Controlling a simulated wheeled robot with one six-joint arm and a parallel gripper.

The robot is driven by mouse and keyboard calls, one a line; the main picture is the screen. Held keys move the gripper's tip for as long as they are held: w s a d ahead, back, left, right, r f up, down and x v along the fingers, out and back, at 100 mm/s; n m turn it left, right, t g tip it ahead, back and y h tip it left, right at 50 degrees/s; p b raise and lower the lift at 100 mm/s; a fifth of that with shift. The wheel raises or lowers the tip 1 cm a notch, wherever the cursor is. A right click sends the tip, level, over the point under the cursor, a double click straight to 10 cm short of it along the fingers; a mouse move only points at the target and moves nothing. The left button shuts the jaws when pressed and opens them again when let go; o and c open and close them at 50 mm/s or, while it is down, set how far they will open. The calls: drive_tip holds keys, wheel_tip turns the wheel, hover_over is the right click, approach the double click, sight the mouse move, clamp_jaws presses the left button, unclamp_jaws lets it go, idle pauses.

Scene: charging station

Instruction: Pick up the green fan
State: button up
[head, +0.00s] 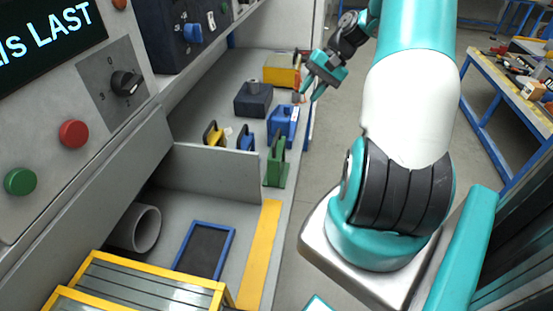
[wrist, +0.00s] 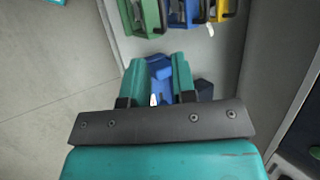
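The green fan (head: 276,163) stands upright near the front edge of the grey shelf, right of a low divider. It has a tall handle-like top. In the wrist view the green fan (wrist: 142,14) is at the top, partly cut off by the frame. My gripper (head: 308,92) is over the shelf's front edge, farther back than the fan, close to a larger blue device (head: 283,124). In the wrist view my gripper (wrist: 158,62) has its fingers apart, with the blue device (wrist: 161,76) showing in the gap. I cannot tell how far below it is.
A yellow device (head: 213,134) and a smaller blue one (head: 246,138) stand left of the fan. A dark blue box (head: 253,99) and a yellow box (head: 281,70) are farther back. The grey divider (head: 215,171) bounds the group. Open floor lies right of the shelf.

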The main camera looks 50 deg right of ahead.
drive_tip(key=p, duration=0.2)
approach(278, 135)
drive_tip(key=x, duration=0.5)
drive_tip(key=p+x, duration=0.2)
drive_tip(key=x, duration=0.2)
drive_tip(key=shift+w+a+f, duration=0.1)
drive_tip(key=shift+a+f, duration=0.1)
drive_tip(key=shift+a, duration=0.05)
drive_tip(key=shift+w+a+f, duration=0.1)
drive_tip(key=shift+a+f, duration=0.1)
drive_tip(key=shift+f, duration=0.3)
clamp_jaws()
